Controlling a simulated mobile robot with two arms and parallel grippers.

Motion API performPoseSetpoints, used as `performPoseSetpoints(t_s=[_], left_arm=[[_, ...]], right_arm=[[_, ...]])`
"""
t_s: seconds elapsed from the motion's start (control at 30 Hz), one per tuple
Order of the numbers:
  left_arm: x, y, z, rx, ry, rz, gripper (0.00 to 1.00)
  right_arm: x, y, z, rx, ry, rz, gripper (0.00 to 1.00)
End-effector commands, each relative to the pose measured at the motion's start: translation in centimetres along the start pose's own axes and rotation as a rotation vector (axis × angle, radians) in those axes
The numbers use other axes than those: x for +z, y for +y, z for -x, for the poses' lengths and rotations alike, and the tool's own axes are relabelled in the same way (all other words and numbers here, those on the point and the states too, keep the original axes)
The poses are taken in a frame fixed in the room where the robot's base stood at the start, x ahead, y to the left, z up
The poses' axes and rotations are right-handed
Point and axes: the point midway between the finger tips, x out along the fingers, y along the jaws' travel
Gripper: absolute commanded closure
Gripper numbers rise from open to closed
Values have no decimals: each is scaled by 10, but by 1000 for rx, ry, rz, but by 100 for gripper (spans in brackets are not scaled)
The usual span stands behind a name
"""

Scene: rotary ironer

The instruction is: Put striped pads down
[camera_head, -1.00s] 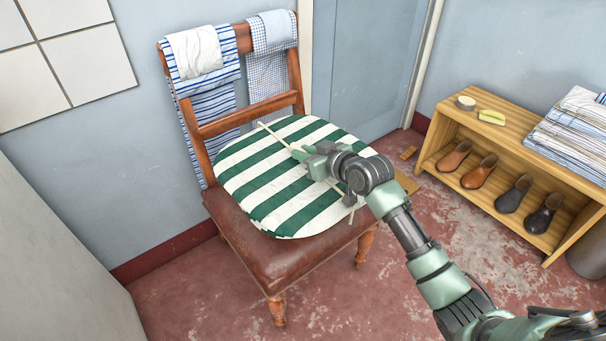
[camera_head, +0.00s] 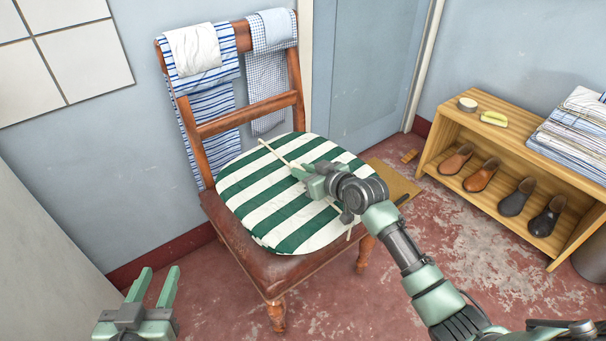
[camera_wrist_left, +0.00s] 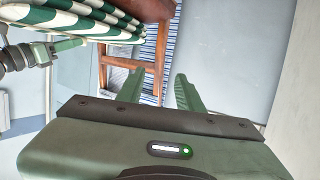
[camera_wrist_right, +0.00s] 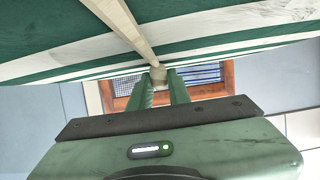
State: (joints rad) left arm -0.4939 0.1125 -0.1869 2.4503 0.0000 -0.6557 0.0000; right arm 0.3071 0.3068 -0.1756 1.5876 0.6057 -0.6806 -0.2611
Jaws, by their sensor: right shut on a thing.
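A stack of round green-and-white striped pads (camera_head: 285,215) is over the brown leather chair seat (camera_head: 245,255); whether its full weight rests there cannot be told. A cream strap (camera_head: 272,148) crosses its top. My right gripper (camera_head: 304,171) is shut on this strap, above the middle of the stack; the right wrist view shows the strap (camera_wrist_right: 125,22) running to the fingertips. The pads' layered edge shows in the left wrist view (camera_wrist_left: 95,22). My left gripper (camera_head: 155,285) is open and empty, left of the chair and apart from it.
Striped and checked cloths (camera_head: 210,105) hang over the chair back (camera_head: 245,115). At right, a wooden rack (camera_head: 450,130) holds shoes, folded striped cloths (camera_head: 575,130) and small items. The floor in front is clear.

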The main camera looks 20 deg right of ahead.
Motion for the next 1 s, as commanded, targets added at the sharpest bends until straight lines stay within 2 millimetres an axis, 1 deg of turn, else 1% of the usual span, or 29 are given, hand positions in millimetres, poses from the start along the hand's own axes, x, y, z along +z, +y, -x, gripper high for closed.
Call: performPoseSetpoints(t_s=[0.03, 0.13, 0.37, 0.4, 0.47, 0.5, 0.87, 1.0], left_arm=[[-5, 1, -1, 2, 31, 0, 64], [-13, 2, -2, 4, 69, 1, 64], [-16, 2, -2, 5, 80, 1, 64], [-16, 2, -2, 5, 80, 1, 64], [-16, 2, -2, 5, 80, 1, 64], [-16, 2, -2, 5, 79, 1, 64], [-16, 2, -1, 4, 73, 1, 64], [4, -1, 2, -1, -31, 0, 64]], right_arm=[[-4, 1, -1, 2, 13, 0, 100], [-3, 1, -2, 2, 12, 0, 100], [-3, 1, -2, 2, 11, 0, 100], [2, 0, -3, 1, 1, -1, 79], [2, 0, -3, 1, 1, -1, 63], [2, 0, -3, 1, 1, -1, 60], [2, 0, 0, 1, 1, 0, 60], [1, 1, 12, 2, 0, 1, 60]])
